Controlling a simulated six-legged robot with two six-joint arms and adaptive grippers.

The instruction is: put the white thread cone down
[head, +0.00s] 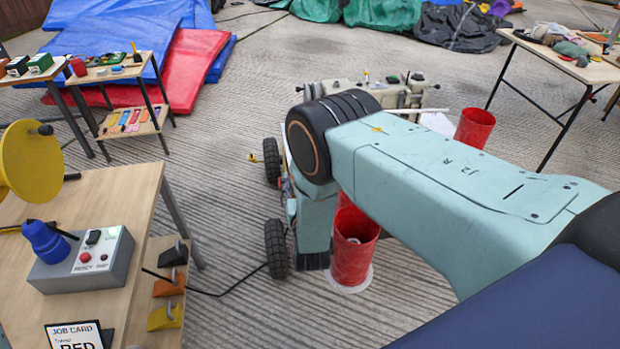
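I cannot make out the white thread cone in the head view. My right arm comes in from the lower right and bends down at a black joint, covering much of the middle. Its gripper does not show, so I cannot tell whether it holds anything. My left gripper is out of the picture.
A wooden bench (125,190) with a grey control box (85,262) and job card (75,336) is at left. A red cylinder (352,262) stands on a white base on the ribbed concrete floor, near a wheeled cart (277,245). Another table (560,65) is at upper right.

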